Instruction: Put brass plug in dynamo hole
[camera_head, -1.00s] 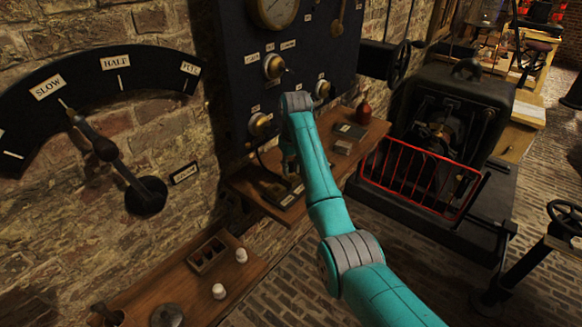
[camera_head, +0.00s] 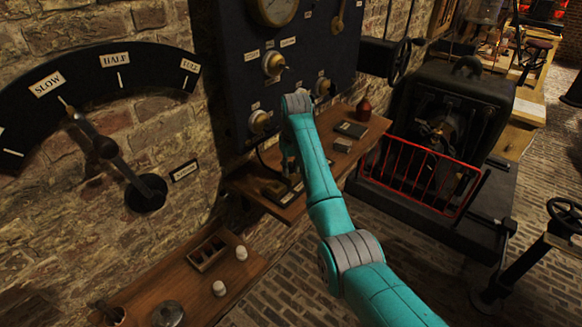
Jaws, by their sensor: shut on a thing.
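My gripper (camera_head: 289,163) is at the end of my teal arm, low in front of the dark panel and over the left part of the wooden shelf. It is small, dark and partly covered by my own wrist. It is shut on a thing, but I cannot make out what. A dark board (camera_head: 272,190) with a pale label lies on the shelf below my gripper. I cannot pick out the brass plug or the dynamo hole, and the label is too small to read.
The wooden shelf (camera_head: 343,160) also holds a dark book (camera_head: 351,130), a small grey block (camera_head: 343,146) and a red-brown bottle (camera_head: 364,108). The dark panel (camera_head: 225,75) rises behind. A red guard rail (camera_head: 425,172) fronts a black machine at right. A lower table (camera_head: 185,292) stands at left.

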